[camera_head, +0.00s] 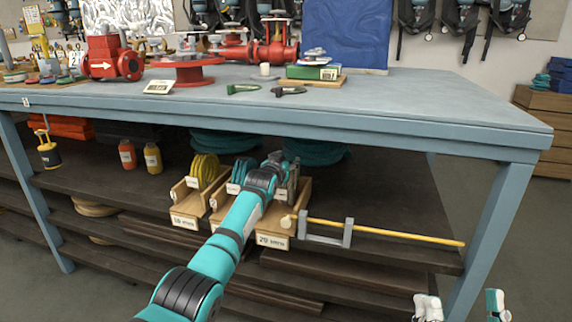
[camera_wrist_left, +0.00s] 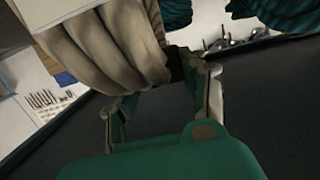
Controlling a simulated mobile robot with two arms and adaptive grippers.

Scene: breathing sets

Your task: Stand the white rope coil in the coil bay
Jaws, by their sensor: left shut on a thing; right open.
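The white rope coil (camera_wrist_left: 110,50) fills the upper left of the left wrist view, its strands between the fingers of my left gripper (camera_wrist_left: 166,88). In the head view my left gripper (camera_head: 278,163) is at the wooden coil bays under the bench, mostly hidden by its own wrist. A pale, narrow shape there, seemingly the coil (camera_head: 293,180), is over the right-hand bay (camera_head: 303,192), labelled 20 mm. Whether it touches the bay floor is hidden. My right gripper (camera_head: 461,304) is open and empty at the lower right, its fingers wide apart.
A yellow coil (camera_head: 204,168) stands in the left bay, a teal one (camera_head: 240,170) in the middle bay. A yellow rod (camera_head: 400,235) on a grey bracket (camera_head: 347,233) lies right of the bays. The workbench top (camera_head: 420,105) overhangs the shelf (camera_head: 110,185).

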